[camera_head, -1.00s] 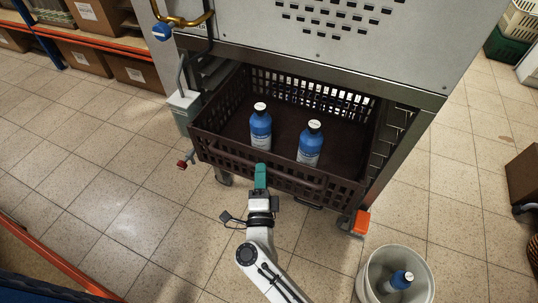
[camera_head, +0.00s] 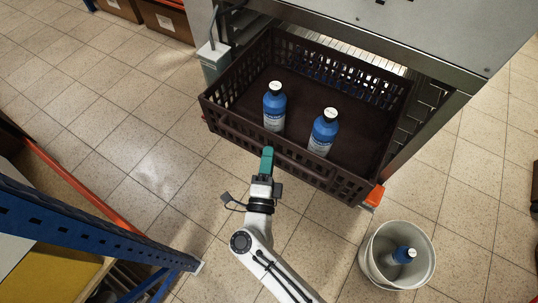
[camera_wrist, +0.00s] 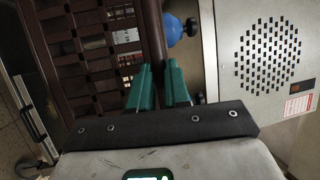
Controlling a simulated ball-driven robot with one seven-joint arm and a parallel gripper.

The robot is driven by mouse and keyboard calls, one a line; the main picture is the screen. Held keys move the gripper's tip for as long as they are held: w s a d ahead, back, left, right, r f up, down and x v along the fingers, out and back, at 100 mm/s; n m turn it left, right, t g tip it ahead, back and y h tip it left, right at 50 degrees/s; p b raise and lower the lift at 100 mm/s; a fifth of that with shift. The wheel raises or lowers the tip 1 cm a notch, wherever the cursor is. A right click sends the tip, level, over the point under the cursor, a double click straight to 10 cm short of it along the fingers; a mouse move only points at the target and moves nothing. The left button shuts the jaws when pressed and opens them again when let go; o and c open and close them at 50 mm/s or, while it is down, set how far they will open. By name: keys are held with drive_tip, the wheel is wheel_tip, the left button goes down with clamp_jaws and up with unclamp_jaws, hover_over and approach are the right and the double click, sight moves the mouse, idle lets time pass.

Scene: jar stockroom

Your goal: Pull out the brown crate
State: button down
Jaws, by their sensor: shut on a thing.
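The brown crate (camera_head: 225,116) is a dark slatted basket, standing well out of the front of the grey metal cabinet (camera_head: 440,35). Two blue bottles with white caps stand upright in it, a left one (camera_head: 274,108) and a right one (camera_head: 323,132). My gripper (camera_head: 267,160) has teal fingers and is shut on the crate's front rim, near its middle. In the wrist view the teal fingers (camera_wrist: 158,88) close around the dark rim bar (camera_wrist: 153,40). The crate's far end is partly hidden under the cabinet.
A blue and orange shelf rack (camera_head: 90,215) is close at the lower left. Tiled floor (camera_head: 130,150) is clear between rack and crate.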

drive_tip(key=shift+f, duration=0.15)
drive_tip(key=c, duration=1.1)
unclamp_jaws()
drive_tip(key=v, duration=1)
drive_tip(key=shift+s, duration=0.35)
drive_tip(key=shift+a+f, duration=0.1)
